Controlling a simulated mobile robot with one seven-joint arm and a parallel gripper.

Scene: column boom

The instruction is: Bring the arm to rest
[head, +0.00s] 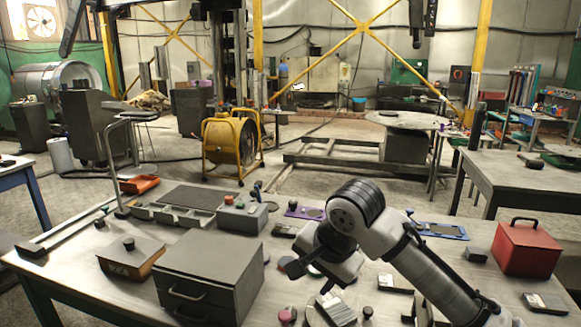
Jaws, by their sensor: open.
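My arm reaches in from the lower right over the workbench (75,259). It bends at a dark round joint and its end points down and to the left. My gripper (311,276) is above the bench, just right of the grey drawer box (212,262). Its dark fingers are spread apart, and nothing shows between them. Small items lie below it in the picture, among them a pink-topped knob (287,315). Whether the fingers touch anything below cannot be told.
A red box (526,247) stands at the bench's right, with a blue tray (441,231) left of it. A wooden box (131,258) and a grey sectioned tray (165,215) are on the left. A yellow fan (224,145) stands on the floor behind. Another table (525,178) is at right.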

